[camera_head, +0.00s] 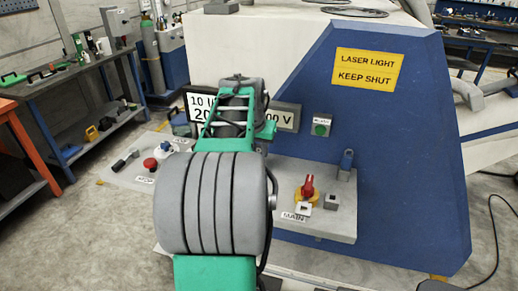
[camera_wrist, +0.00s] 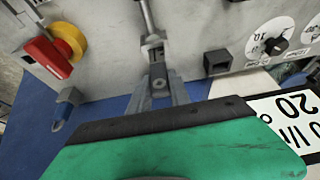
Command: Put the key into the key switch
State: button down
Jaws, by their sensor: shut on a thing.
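In the wrist view my gripper (camera_wrist: 158,82) is shut on a small grey metal piece, taken to be the key (camera_wrist: 152,44), above the pale panel. A thin rod runs up from this piece to the top edge; I cannot tell whether it is part of it. A dark square block with an opening (camera_wrist: 217,62) stands to the right, apart from the gripper. I cannot tell for sure whether it is the key switch. In the head view my green and grey arm hides the gripper and the held piece.
A red button (camera_head: 150,164) is at left. A blue housing (camera_head: 400,150) rises behind.

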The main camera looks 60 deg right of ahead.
jog(key=shift+f+b, duration=0.9)
jog(key=shift+f, duration=0.4)
jog(key=c, duration=1.1)
grip_release()
jog(key=shift+r, duration=0.1)
jog(key=v, duration=0.7)
jog(key=shift+a+r, duration=0.2)
jog(key=shift+r, duration=0.1)
